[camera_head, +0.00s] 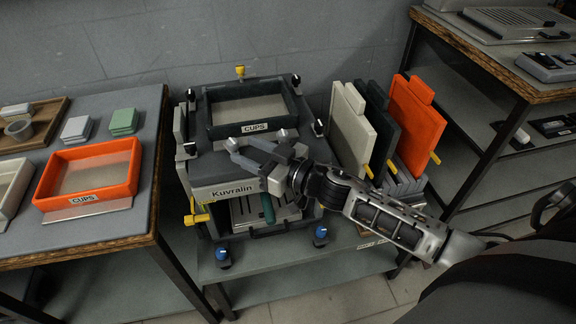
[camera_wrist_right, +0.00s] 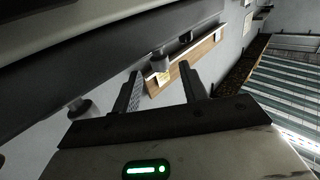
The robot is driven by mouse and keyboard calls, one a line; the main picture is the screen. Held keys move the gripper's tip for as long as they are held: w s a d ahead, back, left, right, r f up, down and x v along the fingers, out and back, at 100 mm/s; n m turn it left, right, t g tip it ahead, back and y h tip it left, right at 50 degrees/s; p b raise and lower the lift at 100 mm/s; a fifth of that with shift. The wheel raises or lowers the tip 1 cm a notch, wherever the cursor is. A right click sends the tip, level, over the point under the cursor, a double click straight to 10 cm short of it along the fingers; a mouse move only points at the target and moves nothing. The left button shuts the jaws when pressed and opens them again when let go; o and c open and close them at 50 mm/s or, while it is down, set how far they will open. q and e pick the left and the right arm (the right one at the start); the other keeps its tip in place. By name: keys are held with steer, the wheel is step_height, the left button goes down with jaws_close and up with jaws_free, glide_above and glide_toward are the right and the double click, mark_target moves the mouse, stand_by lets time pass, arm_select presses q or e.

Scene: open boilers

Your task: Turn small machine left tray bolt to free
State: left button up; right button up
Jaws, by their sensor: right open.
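The small machine (camera_head: 225,186), labelled Kuvralin, stands on a low grey bench. A dark tray (camera_head: 257,128) with a CUPS label sits on its top. My right gripper (camera_head: 243,148) is open just in front of the tray's left front side. My left gripper is out of view.
A yellow lever (camera_head: 198,218) sticks out at the machine's left front, and blue knobs (camera_head: 321,232) stand at its front. Upright panels (camera_head: 353,122) stand close on the right. An orange CUPS tray (camera_head: 88,172) lies on the left table.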

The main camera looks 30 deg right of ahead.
steer(key=v, duration=1.1)
steer(key=shift+b, duration=0.4)
